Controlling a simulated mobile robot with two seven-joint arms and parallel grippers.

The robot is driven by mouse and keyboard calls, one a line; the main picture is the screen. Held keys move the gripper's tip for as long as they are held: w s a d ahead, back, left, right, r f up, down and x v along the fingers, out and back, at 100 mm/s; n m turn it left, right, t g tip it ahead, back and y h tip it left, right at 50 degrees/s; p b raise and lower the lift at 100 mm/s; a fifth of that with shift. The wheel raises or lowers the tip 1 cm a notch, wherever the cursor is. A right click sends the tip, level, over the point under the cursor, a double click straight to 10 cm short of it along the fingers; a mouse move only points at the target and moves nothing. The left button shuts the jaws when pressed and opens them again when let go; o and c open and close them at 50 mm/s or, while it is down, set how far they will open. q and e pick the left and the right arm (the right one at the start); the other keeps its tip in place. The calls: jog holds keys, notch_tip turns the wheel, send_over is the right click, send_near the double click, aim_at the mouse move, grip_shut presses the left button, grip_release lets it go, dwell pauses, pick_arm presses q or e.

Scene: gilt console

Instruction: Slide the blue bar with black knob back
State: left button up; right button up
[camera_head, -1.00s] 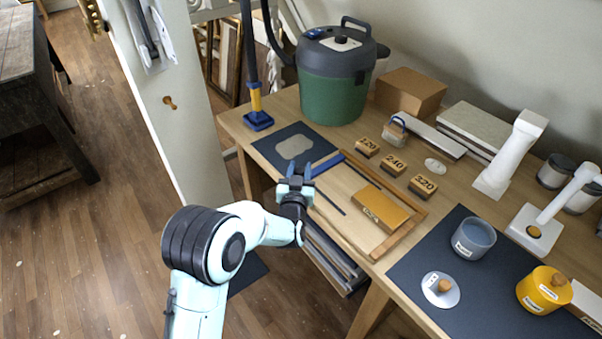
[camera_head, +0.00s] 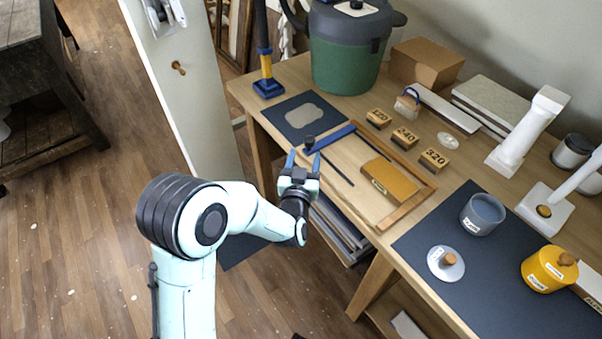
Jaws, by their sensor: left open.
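The blue bar (camera_head: 335,135) lies across the far left end of a wooden frame (camera_head: 408,204) on the table. Its black knob (camera_head: 309,141) stands at the end of the bar nearest my gripper. My left gripper (camera_head: 303,161) is open and empty, with its two blue fingers pointing toward the knob. In the picture the fingertips are just below the knob and appear apart from it. My right gripper is not in view.
A thin black rod (camera_head: 337,171) and a gold block (camera_head: 388,180) lie within the frame area. Numbered wooden blocks (camera_head: 405,138) stand behind it. A dark mat (camera_head: 302,115) lies left of the bar. The green canister (camera_head: 345,64) stands behind.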

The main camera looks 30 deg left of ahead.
pick_arm(q)
jog(key=v, duration=0.5)
jog(key=shift+s, duration=0.2)
jog(key=s+d+f+m+g+h+p, duration=0.1)
jog(key=s+d+f+g+h+p, duration=0.2)
jog(key=f, duration=0.7)
jog(key=s+d+f+m+g+h+p, duration=0.1)
jog(key=s+d+f+g+h+p, duration=0.2)
jog(key=f, duration=0.6)
jog(key=s+d+f+g+h+p, duration=0.1)
jog(key=s+d+f+g, duration=0.2)
jog(key=s, duration=0.4)
jog(key=s+d+f+n+g+h+p, duration=0.1)
jog(key=s+d+f+g+h, duration=0.1)
jog(key=s+f+g, duration=0.2)
jog(key=s+d+f+g+h+p, duration=0.1)
jog(key=s+d+f+g, duration=0.2)
jog(key=s, duration=0.8)
jog(key=shift+d+f+g+h, duration=0.3)
jog(key=shift+f+g, duration=0.05)
jog(key=shift+g, duration=0.45)
